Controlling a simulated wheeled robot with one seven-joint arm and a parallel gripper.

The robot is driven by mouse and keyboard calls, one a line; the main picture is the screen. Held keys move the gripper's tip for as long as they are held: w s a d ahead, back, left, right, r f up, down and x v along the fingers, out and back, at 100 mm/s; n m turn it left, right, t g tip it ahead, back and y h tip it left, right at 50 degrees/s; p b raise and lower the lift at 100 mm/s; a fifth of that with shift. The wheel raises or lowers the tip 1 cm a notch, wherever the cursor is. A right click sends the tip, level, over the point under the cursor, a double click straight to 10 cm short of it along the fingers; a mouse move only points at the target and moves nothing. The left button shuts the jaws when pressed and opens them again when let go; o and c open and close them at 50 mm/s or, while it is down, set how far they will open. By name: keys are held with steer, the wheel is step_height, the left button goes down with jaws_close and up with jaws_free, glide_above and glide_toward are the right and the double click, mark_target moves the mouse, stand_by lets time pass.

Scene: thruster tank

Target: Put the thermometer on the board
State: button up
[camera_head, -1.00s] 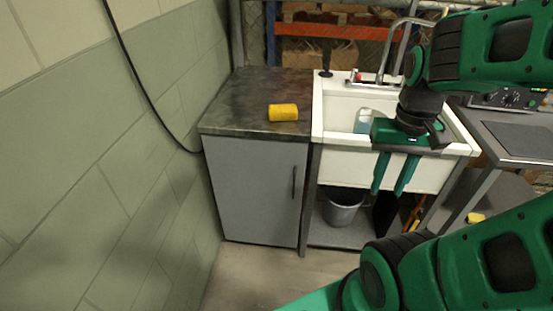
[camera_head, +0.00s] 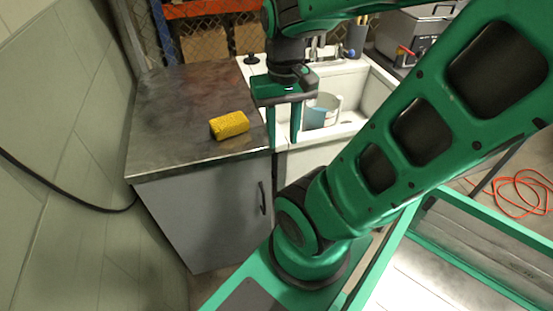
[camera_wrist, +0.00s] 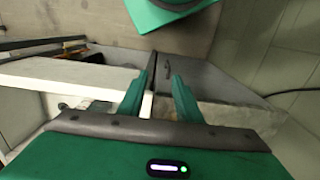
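My gripper (camera_head: 284,143) points down over the front left edge of the white sink, beside the dark counter. Its two green fingers are apart with nothing between them. In the wrist view the gripper (camera_wrist: 160,88) also shows an empty gap between its fingers. I cannot make out a thermometer in any view. I cannot identify the board either.
A yellow sponge-like block (camera_head: 229,125) lies on the dark counter (camera_head: 175,105), left of my gripper. A clear container with blue in it (camera_head: 318,112) stands in the white sink (camera_head: 350,81). A grey cabinet (camera_head: 215,215) is below the counter. An orange cable (camera_head: 522,190) lies at right.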

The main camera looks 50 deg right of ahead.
steer(key=shift+w+d, duration=0.1)
steer(key=shift+d, duration=0.2)
